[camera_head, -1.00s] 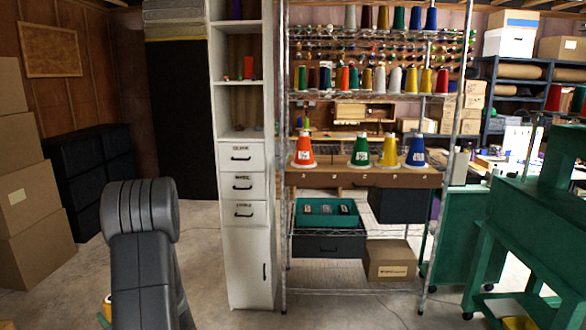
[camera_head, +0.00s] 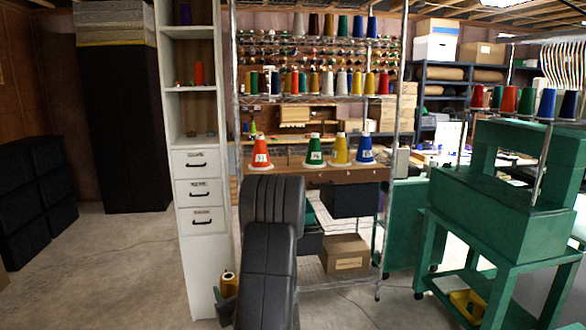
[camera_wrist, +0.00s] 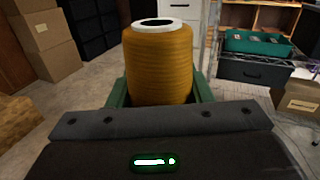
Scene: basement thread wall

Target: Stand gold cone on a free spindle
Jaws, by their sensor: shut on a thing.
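A large gold thread cone (camera_wrist: 158,68) with a white rim on top stands upright between the green fingers of my gripper (camera_wrist: 160,92) in the wrist view. My gripper is shut on it. In the head view the gold cone (camera_head: 229,284) shows low beside my dark arm, partly hidden, above the floor and in front of the white cabinet. Orange (camera_head: 261,152), green (camera_head: 315,151), yellow (camera_head: 340,150) and blue (camera_head: 365,150) cones stand along the brown shelf board (camera_head: 340,175). I cannot make out a bare spindle.
A green machine (camera_head: 490,200) on legs stands at right, with several cones on top. The white cabinet (camera_head: 205,265) stands left of the wire rack. A cardboard box (camera_head: 345,256) sits low on the rack. Open concrete floor (camera_head: 110,270) lies at left.

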